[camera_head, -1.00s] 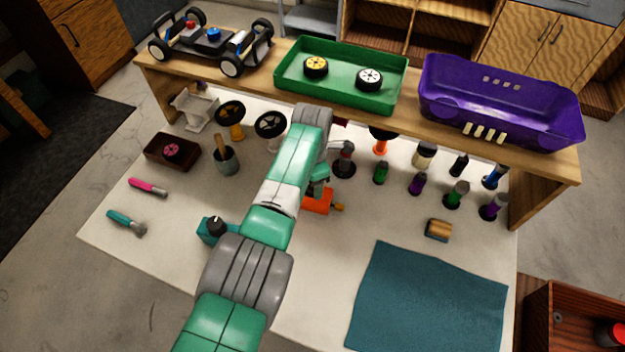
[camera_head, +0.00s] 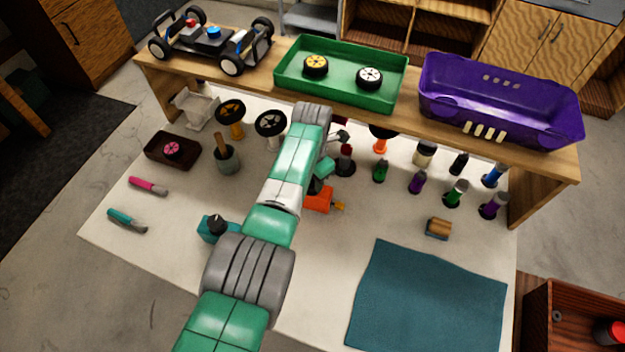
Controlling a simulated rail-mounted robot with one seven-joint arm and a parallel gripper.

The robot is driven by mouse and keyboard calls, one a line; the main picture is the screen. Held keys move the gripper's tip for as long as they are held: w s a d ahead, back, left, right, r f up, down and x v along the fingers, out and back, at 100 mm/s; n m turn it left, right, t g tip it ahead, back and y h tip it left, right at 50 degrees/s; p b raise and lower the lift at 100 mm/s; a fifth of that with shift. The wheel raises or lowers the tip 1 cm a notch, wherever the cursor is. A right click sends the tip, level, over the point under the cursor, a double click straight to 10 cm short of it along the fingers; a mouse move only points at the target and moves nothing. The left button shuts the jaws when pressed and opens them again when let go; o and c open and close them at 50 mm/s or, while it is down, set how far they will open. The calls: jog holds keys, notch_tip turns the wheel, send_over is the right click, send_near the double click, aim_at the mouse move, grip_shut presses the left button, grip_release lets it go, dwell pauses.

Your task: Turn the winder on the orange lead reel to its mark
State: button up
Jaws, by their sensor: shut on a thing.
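The orange lead reel (camera_head: 319,199) sits on the white table, partly hidden behind my arm. A small yellow-orange piece (camera_head: 340,206) sticks out from its right side. My gripper (camera_head: 315,187) is at the top of the reel, pointing down at a tilt. It is shut on the winder there, but the fingertips and winder are mostly hidden. I cannot make out the mark or the winder's angle.
A teal box with a black knob (camera_head: 212,228) stands left of my arm. Several bottles and tools stand under the wooden shelf (camera_head: 400,118), behind and right of the reel. A teal mat (camera_head: 428,300) lies at front right; the table between is mostly clear.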

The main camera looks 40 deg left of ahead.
jog(key=m, duration=0.3)
jog(key=shift+f+m, duration=0.1)
jog(key=shift+m, duration=0.2)
jog(key=shift+m, duration=0.4)
jog(key=o, duration=0.9)
jog(key=shift+m, duration=0.3)
notch_tip(320, 180, up, 6)
jog(key=p, duration=0.5)
